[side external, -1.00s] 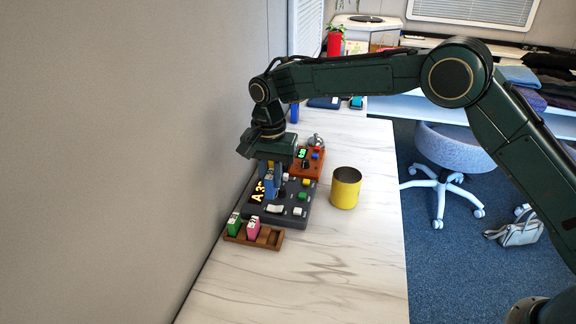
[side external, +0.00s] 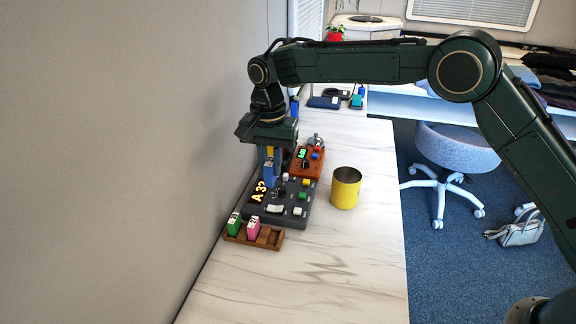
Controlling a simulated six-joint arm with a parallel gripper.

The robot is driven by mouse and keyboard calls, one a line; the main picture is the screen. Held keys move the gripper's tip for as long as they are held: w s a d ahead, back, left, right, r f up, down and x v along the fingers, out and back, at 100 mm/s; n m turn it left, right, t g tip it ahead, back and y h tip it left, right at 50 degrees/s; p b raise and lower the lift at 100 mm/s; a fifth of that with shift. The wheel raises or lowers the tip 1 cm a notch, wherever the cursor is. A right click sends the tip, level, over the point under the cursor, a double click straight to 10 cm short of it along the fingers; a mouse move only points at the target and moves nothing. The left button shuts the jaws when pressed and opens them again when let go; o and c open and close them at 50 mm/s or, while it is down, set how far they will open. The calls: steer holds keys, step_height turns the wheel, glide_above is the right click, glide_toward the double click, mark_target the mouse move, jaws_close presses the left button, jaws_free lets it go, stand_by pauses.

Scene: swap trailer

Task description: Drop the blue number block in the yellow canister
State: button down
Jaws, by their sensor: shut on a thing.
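My gripper (side external: 267,158) points down over the dark grey control box, shut on the blue number block (side external: 269,172). The block is held upright above the box's back part, near the lit orange display. The yellow canister (side external: 345,190) stands upright on the counter to the right of the control box, its open top facing up. The canister's inside bottom is hidden.
The grey control box (side external: 290,217) has buttons and a display. A wooden tray (side external: 270,240) in front holds a green block (side external: 234,224) and a pink block (side external: 253,229). An orange device (side external: 309,168) sits behind. The wall is close at left; the counter's front is clear.

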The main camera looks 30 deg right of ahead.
steer(key=w+d+f, duration=0.1)
steer(key=w+d, duration=0.1)
steer(key=d, duration=2.6)
steer(key=shift+w+f, duration=0.15)
steer(key=shift+w, duration=0.2)
steer(key=shift+f, duration=0.15)
steer(key=shift+f, duration=2.85)
steer(key=c, duration=1.3)
jaws_free()
steer(key=shift+o, duration=0.2)
